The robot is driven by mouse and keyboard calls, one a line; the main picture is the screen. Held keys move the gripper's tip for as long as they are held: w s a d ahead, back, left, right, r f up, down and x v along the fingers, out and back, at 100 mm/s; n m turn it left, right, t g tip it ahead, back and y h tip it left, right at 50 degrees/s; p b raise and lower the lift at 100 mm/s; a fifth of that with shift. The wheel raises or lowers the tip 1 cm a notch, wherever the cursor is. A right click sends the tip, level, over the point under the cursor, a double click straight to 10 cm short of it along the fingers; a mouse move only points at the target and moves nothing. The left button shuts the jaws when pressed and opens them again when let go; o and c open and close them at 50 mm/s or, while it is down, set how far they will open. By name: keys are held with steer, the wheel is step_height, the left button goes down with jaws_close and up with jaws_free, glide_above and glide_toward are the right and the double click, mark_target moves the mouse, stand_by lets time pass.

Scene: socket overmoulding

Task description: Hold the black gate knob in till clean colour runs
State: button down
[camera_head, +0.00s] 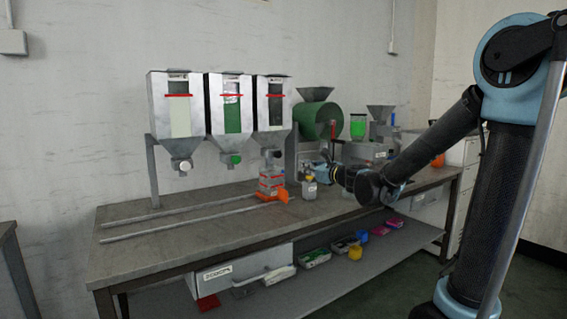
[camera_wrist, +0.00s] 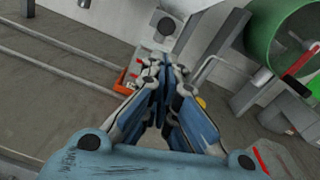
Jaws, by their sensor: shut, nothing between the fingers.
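The black gate knob (camera_head: 277,154) sits on the outlet below the right-hand hopper, the one with a dark window. In the wrist view, a dark round knob (camera_wrist: 166,26) shows just beyond my fingertips and looks like the same knob. My gripper (camera_head: 322,172) is to the right of the knob in the head view, apart from it. In the wrist view my gripper (camera_wrist: 160,62) has its blue fingers shut together with nothing between them. An orange-red cart (camera_head: 272,187) stands on the bench below the black-knob outlet. Any flow of colour is too small to tell.
A hopper with a white knob (camera_head: 184,166) and one with a green knob (camera_head: 235,159) stand to the left. A small bottle (camera_head: 309,188) stands near my gripper. A green drum (camera_head: 318,120) is behind it. Two rails (camera_head: 180,216) cross the clear left bench.

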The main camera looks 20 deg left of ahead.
steer(key=shift+w+a+m+t, duration=0.2)
steer(key=shift+w+a+m, duration=0.25)
steer(key=shift+m, duration=0.25)
steer(key=shift+w+a+m+t, duration=0.2)
steer(key=shift+w+a+m, duration=0.1)
steer(key=shift+a+m, duration=0.3)
steer(key=x, duration=1.4)
steer(key=shift+x, duration=0.95)
stand_by(2.2)
steer(key=v, duration=1.4)
steer(key=shift+d, duration=0.15)
stand_by(0.5)
